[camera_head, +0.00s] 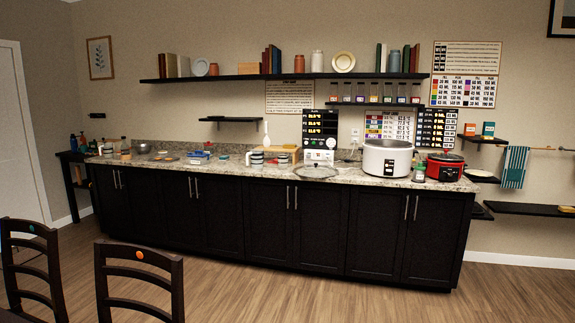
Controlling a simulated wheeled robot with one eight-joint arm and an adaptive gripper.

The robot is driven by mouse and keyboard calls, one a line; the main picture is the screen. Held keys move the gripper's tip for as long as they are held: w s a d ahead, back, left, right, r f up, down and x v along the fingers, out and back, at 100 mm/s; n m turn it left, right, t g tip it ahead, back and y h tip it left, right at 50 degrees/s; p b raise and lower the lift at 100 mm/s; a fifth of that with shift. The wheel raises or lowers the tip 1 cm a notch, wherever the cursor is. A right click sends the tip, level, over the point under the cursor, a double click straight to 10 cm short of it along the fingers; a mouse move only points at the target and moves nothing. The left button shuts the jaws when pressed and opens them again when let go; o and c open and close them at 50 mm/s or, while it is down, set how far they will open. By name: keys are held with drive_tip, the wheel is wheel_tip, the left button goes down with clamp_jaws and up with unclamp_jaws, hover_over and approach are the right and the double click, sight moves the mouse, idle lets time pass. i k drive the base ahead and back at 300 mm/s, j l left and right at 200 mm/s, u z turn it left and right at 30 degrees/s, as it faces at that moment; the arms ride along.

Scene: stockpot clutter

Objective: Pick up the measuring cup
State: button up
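I cannot single out the measuring cup for certain, as the items on the counter are very small in this view. A small pale cup-like item with a dark band (257,158) stands near the middle of the granite counter, and a similar one (284,160) stands just right of it. A small silver bowl (143,149) sits toward the counter's left end. My gripper is not in view, so its state and its distance to these things do not show.
A large white pot (387,159), a red cooker (445,168) and a glass lid (316,172) crowd the counter's right half. Dark cabinets (270,216) stand below. Two dark chairs (139,279) are at the front left. The wooden floor (330,298) in front is open.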

sight(282, 159)
drive_tip(key=i+l+z, duration=0.1)
drive_tip(key=i+l, duration=0.2)
drive_tip(key=i, duration=0.4)
drive_tip(key=i+l+z, duration=0.15)
drive_tip(key=i, duration=0.6)
drive_tip(key=i+l+z, duration=0.1)
drive_tip(key=i+l, duration=0.15)
drive_tip(key=i, duration=0.45)
drive_tip(key=i+l+z, duration=0.15)
drive_tip(key=i, duration=0.6)
